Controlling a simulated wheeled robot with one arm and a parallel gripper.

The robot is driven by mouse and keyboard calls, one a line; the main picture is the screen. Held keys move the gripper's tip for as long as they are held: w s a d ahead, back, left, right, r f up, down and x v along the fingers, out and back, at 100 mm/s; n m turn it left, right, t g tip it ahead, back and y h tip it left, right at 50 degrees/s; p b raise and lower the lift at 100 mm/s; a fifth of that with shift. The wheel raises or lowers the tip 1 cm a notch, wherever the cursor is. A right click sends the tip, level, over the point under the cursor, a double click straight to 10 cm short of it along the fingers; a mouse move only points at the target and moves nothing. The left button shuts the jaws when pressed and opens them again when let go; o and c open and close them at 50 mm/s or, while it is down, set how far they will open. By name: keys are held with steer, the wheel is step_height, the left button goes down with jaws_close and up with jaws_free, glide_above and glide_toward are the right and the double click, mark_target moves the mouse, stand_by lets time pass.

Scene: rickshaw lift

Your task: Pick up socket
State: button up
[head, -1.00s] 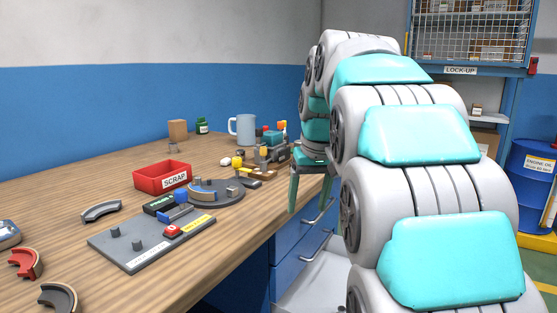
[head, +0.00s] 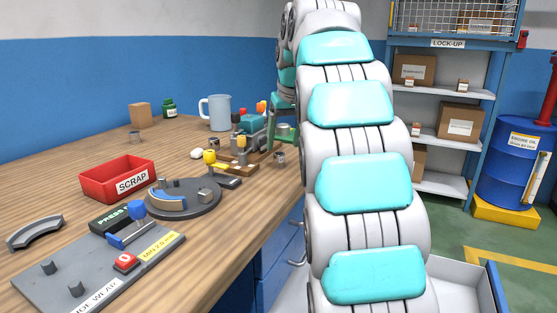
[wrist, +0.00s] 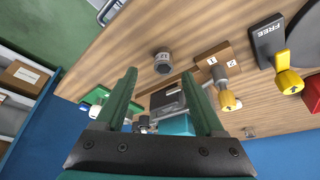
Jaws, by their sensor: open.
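A small grey metal socket (wrist: 162,62) with a number label stands on the wooden bench in the wrist view, its round hollow end facing the camera. In the head view, what looks like the same socket (head: 279,158) stands near the bench's right edge. My gripper (wrist: 162,76) is open, its two green fingers pointing toward the bench. The socket shows between and just beyond the fingertips, not touching them. In the head view my gripper (head: 283,134) is at the bench's right edge, partly hidden behind my arm and the tools.
A wooden rack (wrist: 215,62) with yellow-ended parts lies right of the socket. A blue mug (head: 217,113), a red scrap bin (head: 117,180) and a round grey fixture (head: 190,208) stand further left on the bench. Bare wood surrounds the socket's upper side in the wrist view.

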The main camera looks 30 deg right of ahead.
mark_target(279, 153)
steer(key=shift+a+p+x, duration=0.15)
steer(key=shift+p+x, duration=0.05)
steer(key=shift+x, duration=1.05)
steer(key=shift+a+p+x, duration=0.15)
steer(key=shift+x, duration=1.15)
steer(key=shift+w, duration=0.1)
jaws_close()
